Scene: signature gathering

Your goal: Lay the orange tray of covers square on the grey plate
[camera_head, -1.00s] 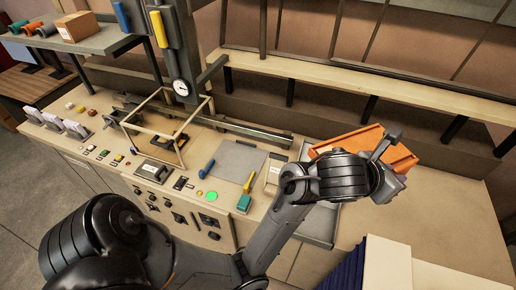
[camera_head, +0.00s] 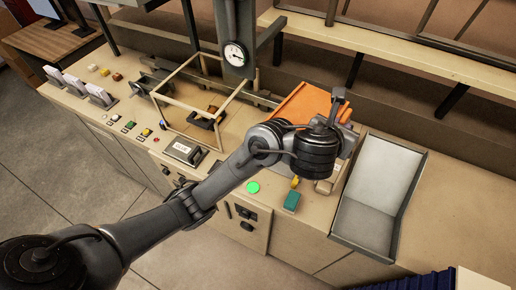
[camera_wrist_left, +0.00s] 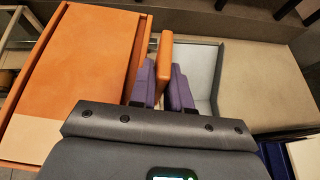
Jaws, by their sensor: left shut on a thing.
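The orange tray (camera_head: 304,103) is at the middle of the bench in the head view, partly behind my left arm. My left gripper (camera_wrist_left: 163,90) is shut on the tray's right-hand edge piece; its purple fingers stand on either side of that orange bar in the left wrist view. The broad orange top of the tray (camera_wrist_left: 88,55) fills the left of that view. The grey plate is hidden behind my arm and the tray, so I cannot tell whether the tray touches it or how square it lies. My right gripper is not in view.
An empty light-grey sloping tray (camera_head: 382,190) stands to the right. A wire-like cream frame (camera_head: 205,100) and a gauge column (camera_head: 234,55) stand left of the orange tray. A teal block (camera_head: 291,201) and lit green button (camera_head: 252,187) lie in front. The bench at far right is clear.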

